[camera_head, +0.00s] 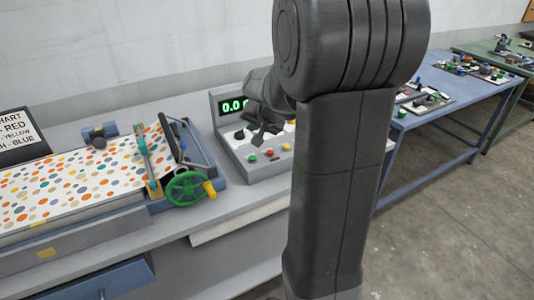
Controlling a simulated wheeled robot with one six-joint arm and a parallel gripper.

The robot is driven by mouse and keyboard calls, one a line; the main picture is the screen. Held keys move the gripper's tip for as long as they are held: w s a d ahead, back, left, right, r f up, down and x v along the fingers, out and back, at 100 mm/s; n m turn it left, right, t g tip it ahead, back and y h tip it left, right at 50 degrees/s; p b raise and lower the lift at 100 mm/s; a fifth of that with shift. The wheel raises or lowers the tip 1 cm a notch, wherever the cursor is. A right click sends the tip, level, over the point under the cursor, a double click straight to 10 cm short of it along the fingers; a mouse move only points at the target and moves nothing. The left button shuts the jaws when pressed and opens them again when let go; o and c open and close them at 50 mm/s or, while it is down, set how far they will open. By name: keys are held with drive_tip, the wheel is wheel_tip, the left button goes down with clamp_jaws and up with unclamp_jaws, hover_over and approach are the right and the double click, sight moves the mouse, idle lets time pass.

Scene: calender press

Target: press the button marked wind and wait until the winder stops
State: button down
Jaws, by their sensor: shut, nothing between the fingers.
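A grey control box (225,128) with a green lit display (232,105) stands on the bench in the middle of the picture; the display starts "0.0" and its right part is hidden by my arm. On its sloped front are a green button (252,158), a red button (269,152) and a yellow button (286,147). Their markings are too small to read, so I cannot tell which is wind. My gripper (258,140) is shut and empty, over the box just above the buttons; I see no clear contact.
Left of the box is the press with a dotted sheet (80,185), a green handwheel (186,188) with a yellow knob, and a dark sign (20,138). My arm hides the box's right side. A blue table (440,118) with small parts stands at right.

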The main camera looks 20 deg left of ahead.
sight(254, 160)
drive_tip(key=shift+f, duration=0.1)
idle(0.3)
wheel_tip(254, 160, down, 9)
drive_tip(key=b, duration=0.7)
drive_tip(key=shift+r, duration=0.2)
drive_tip(key=shift+f+b, duration=0.1)
drive_tip(key=shift+b, duration=0.25)
idle(1.3)
drive_tip(key=shift+f+b, duration=0.35)
drive_tip(key=shift+b, duration=0.05)
drive_tip(key=shift+f+b, duration=0.35)
drive_tip(key=shift+b, duration=0.05)
idle(0.5)
idle(0.3)
drive_tip(key=shift+r+p, duration=0.6)
drive_tip(key=shift+r, duration=0.2)
